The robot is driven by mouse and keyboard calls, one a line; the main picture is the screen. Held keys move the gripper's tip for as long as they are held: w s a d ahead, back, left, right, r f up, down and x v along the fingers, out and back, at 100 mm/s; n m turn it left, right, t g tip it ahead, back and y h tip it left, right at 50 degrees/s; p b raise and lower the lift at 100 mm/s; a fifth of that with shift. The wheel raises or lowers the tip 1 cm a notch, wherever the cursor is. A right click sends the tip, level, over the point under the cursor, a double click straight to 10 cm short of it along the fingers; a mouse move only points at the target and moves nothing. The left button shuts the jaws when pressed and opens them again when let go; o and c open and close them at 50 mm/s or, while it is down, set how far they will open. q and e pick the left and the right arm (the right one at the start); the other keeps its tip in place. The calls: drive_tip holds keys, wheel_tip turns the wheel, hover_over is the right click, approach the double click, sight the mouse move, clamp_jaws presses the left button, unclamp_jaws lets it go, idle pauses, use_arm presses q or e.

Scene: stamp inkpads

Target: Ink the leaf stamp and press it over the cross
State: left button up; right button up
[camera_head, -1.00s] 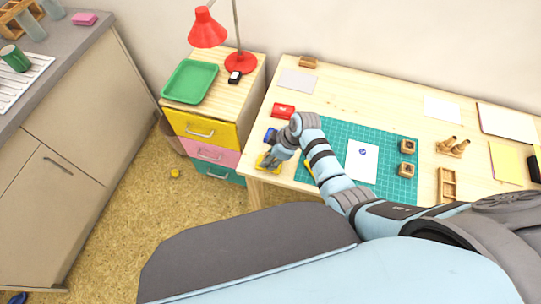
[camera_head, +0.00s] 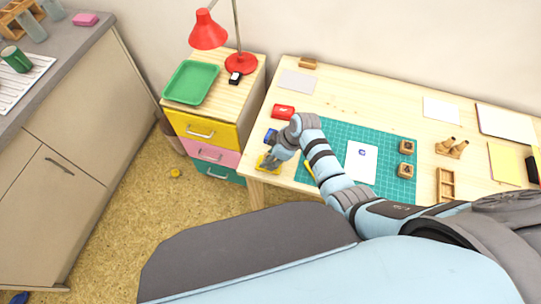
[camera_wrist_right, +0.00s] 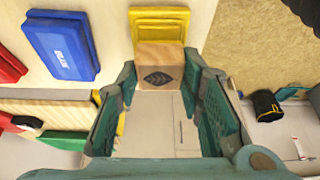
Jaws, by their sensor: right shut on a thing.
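My right gripper (camera_head: 270,160) is at the yellow inkpad (camera_head: 264,168) on the table's left edge. In the right wrist view its fingers (camera_wrist_right: 157,82) are shut on the leaf stamp (camera_wrist_right: 160,65), a wooden block with a dark leaf picture on the face towards the camera. The yellow inkpad (camera_wrist_right: 170,14) lies right beyond the block; I cannot tell whether they touch. White paper (camera_head: 358,168) with a small blue mark (camera_head: 362,153) lies on the green mat (camera_head: 345,128). The cross cannot be made out. My left gripper is not in view.
A blue inkpad (camera_wrist_right: 62,45) and a red inkpad (camera_head: 284,111) lie nearby. Two wooden stamps (camera_head: 407,147) stand on the mat's right side. A wooden rack (camera_head: 446,185) and a stand (camera_head: 452,147) are further right. A drawer unit (camera_head: 208,130) stands left of the table.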

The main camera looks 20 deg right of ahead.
sight(264, 157)
drive_tip(key=shift+r, duration=0.4)
wheel_tip(264, 157, up, 4)
drive_tip(key=p, duration=0.4)
drive_tip(key=shift+w+f, duration=0.1)
drive_tip(key=shift+f, duration=0.15)
drive_tip(key=shift+r, duration=1)
